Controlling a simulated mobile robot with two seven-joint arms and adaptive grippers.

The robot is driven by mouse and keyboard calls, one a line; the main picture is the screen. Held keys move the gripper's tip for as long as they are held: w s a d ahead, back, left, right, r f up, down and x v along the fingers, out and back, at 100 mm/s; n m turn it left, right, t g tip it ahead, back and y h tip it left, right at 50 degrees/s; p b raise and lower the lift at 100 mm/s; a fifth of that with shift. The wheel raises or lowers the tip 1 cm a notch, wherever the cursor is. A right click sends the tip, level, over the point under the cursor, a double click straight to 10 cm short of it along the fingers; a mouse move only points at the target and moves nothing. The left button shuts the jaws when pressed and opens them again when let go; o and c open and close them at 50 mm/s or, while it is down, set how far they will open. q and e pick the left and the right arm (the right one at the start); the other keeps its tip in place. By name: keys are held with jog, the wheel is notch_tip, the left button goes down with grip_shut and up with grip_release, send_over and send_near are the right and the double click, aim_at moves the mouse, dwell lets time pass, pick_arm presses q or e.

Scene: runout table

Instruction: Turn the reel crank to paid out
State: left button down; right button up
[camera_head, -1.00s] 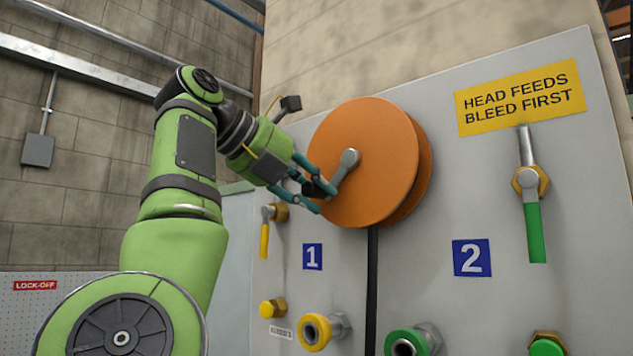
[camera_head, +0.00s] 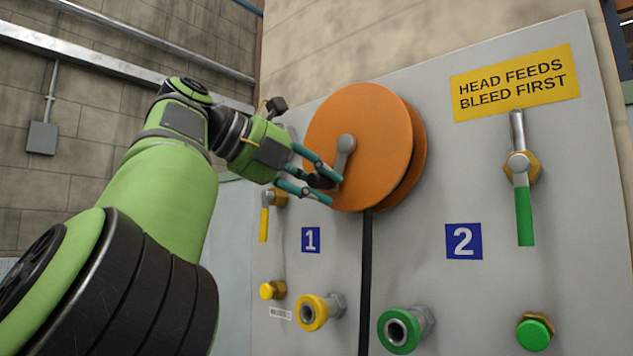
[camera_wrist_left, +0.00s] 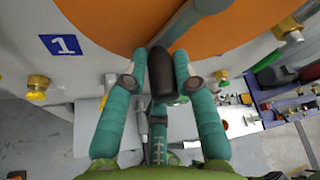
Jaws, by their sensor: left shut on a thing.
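The orange reel (camera_head: 375,120) is mounted on the grey panel, and a black hose (camera_head: 366,270) hangs from it. Its grey crank (camera_head: 344,158) runs from the hub down and slightly left. My left gripper (camera_head: 328,184) is at the crank's lower end, with its teal fingers closed around the dark handle. In the left wrist view the dark handle (camera_wrist_left: 163,75) sits between the fingers, and the crank arm (camera_wrist_left: 190,20) runs up and right across the reel. The handle's far side is hidden by the fingers. My right gripper is not in view.
A yellow-handled valve (camera_head: 265,222) sits close below and left of my gripper. Yellow (camera_head: 313,312) and green (camera_head: 399,330) couplings stick out lower on the panel. A green-handled valve (camera_head: 524,205) is to the right, under a yellow sign (camera_head: 512,85).

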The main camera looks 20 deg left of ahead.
pick_arm(q)
jog(key=shift+d+r, duration=0.1)
jog(key=shift+r, duration=0.1)
jog(key=c, duration=1.1)
grip_release()
jog(key=shift+o, duration=0.2)
jog(key=shift+d+f, duration=0.1)
jog(key=v, duration=1.2)
